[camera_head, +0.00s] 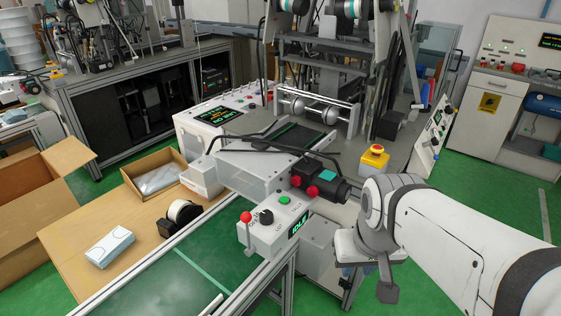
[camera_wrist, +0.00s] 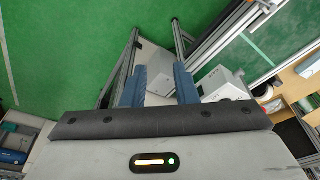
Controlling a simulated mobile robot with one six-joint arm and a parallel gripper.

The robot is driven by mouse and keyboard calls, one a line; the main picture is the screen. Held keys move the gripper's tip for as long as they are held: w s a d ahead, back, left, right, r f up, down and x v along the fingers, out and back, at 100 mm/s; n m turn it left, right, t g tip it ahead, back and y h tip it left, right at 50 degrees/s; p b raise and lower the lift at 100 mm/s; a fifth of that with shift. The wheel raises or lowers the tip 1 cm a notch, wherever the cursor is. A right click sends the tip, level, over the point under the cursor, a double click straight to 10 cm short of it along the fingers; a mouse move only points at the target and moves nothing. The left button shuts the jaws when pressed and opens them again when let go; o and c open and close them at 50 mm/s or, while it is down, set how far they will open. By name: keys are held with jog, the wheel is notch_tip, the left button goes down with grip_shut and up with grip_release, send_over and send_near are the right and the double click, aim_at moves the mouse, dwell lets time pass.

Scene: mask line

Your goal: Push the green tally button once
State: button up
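The green button (camera_head: 285,200) sits on top of a small white control box (camera_head: 262,238) near the middle of the head view. A red-knobbed lever and a black knob are beside it, and the front display reads IDLE. In the wrist view, a white box (camera_wrist: 226,84) lies right of my fingers, but I cannot make out the green button there. My gripper (camera_wrist: 160,82) has two blue fingers, apart with nothing between them. In the head view my arm reaches in from the right, and its end is right of and clear of the control box; the fingertips are mostly hidden.
A conveyor (camera_head: 165,268) runs left of the control box. A black device with red knobs (camera_head: 318,184) stands just behind the button. A wooden table (camera_head: 62,243) holds an open carton and a blue-white pack. Green floor is clear at the right.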

grip_shut()
dwell(1.1)
